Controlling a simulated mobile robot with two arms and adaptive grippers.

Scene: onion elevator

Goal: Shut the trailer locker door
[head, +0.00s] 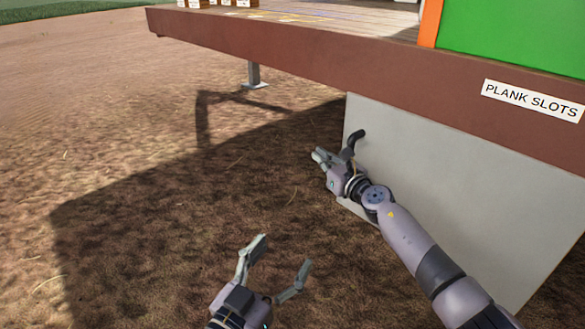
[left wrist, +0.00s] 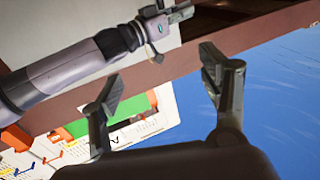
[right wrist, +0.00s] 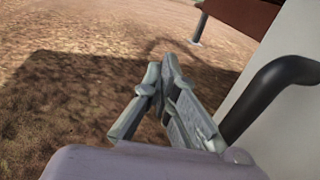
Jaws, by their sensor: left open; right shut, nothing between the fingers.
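The locker door (head: 440,180) is a pale grey panel under the trailer deck, at the right of the head view. A dark bar handle (head: 355,140) stands out near its left edge; it shows large in the right wrist view (right wrist: 265,90). My right gripper (head: 318,155) is shut and empty, just left of the handle. In the right wrist view its closed fingers (right wrist: 165,85) lie beside the handle, and I cannot tell if they touch it. My left gripper (head: 283,258) is open and empty over the bare ground, low in the head view.
The brown trailer deck edge (head: 300,52) runs above the door, with a "PLANK SLOTS" label (head: 533,100) and a green panel (head: 510,35) at right. A support leg (head: 254,75) stands further back. The dirt ground (head: 130,130) at left is clear.

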